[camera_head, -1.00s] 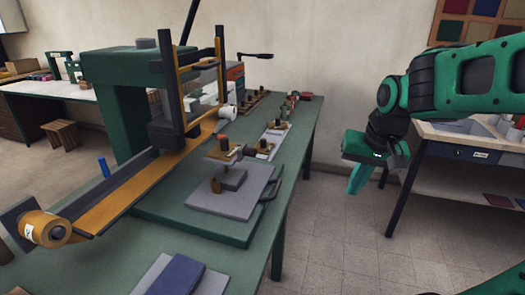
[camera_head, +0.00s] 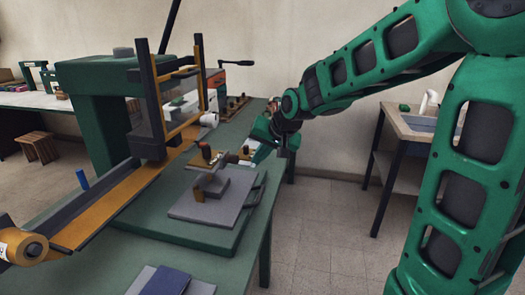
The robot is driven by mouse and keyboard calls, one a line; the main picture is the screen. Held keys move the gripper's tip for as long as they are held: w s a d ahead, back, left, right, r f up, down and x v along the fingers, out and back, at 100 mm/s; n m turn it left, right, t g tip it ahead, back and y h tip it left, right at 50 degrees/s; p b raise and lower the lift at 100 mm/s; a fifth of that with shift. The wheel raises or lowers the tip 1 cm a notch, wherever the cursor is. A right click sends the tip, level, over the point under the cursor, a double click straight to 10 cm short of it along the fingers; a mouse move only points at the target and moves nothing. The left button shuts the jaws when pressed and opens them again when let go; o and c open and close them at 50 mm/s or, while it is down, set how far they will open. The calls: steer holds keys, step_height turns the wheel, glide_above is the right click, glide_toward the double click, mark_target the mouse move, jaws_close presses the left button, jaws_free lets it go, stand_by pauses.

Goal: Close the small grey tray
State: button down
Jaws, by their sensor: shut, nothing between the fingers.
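A flat grey tray-like plate (camera_head: 190,209) lies on a green base on the table, and I take it for the small grey tray. A dark handle (camera_head: 262,182) shows at the right edge of the base. I cannot tell how far the tray is open. My gripper (camera_head: 258,157) is shut and empty, above the table's right side, beyond the plate and apart from it. My gripper hides part of the table's far end.
The green press frame (camera_head: 88,110) and its long orange rail (camera_head: 105,210) stand left of the plate. A dark blue book-like item (camera_head: 167,281) lies at the near edge. The floor between is clear.

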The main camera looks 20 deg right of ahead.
steer(key=shift+w+a+f, duration=0.1)
steer(key=shift+w+a, duration=0.55)
steer(key=shift+a, duration=0.2)
steer(key=shift+w+a+f, duration=0.1)
steer(key=shift+w+a, duration=0.5)
steer(key=shift+a, duration=0.25)
